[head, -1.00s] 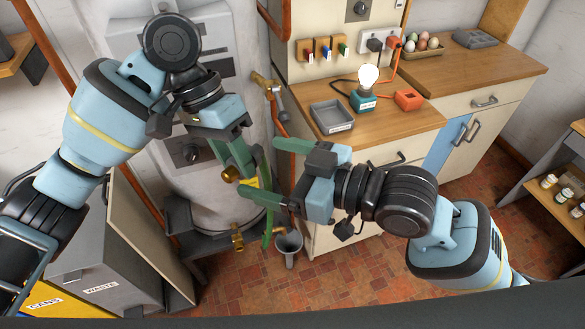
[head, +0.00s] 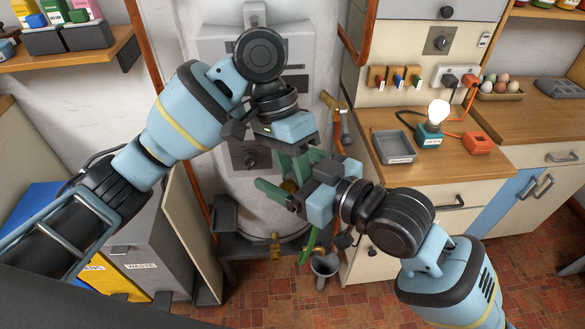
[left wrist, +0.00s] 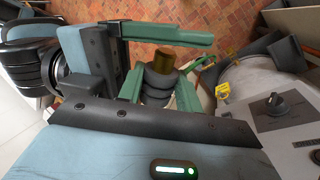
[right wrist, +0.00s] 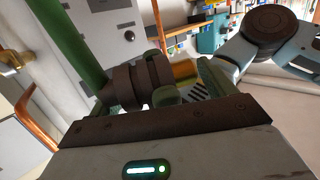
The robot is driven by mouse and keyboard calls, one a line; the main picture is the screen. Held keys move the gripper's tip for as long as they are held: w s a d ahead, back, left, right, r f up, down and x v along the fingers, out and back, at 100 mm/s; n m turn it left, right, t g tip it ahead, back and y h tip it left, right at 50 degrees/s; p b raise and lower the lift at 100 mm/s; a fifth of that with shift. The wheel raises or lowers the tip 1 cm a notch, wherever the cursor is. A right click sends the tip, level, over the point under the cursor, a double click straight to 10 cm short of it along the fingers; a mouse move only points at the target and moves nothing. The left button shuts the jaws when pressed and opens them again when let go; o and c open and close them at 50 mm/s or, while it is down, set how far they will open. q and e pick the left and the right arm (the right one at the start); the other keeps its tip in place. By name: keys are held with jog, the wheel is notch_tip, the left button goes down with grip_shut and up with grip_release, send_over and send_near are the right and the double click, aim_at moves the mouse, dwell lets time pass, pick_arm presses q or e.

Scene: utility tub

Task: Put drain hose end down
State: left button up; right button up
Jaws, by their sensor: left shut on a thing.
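The green drain hose (head: 308,246) hangs below my grippers in front of the pale boiler tank. Its brass end (head: 289,186) shows between the green fingers in the head view, and it also shows in the left wrist view (left wrist: 156,68). My left gripper (head: 287,168) is shut on the hose end. My right gripper (head: 291,178) is open, its fingers spread on either side of the brass end. Whether a right finger touches it, I cannot tell. The fingers of both grippers overlap in view and hide part of the hose.
A grey funnel-like cup (head: 325,265) stands low beside the tank (head: 232,150), near a brass tap (head: 275,247). A wooden counter (head: 455,160) with a grey tray (head: 393,147) and lit bulb is to the right. Waste bins (head: 150,262) stand at left. Tiled floor is open at lower right.

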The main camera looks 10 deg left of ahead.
jog(key=c, duration=0.7)
pick_arm(q)
jog(key=o, duration=0.6)
jog(key=shift+c, duration=0.2)
pick_arm(e)
jog(key=shift+c, duration=1)
pick_arm(q)
jog(key=o, duration=0.5)
jog(key=v, duration=1.2)
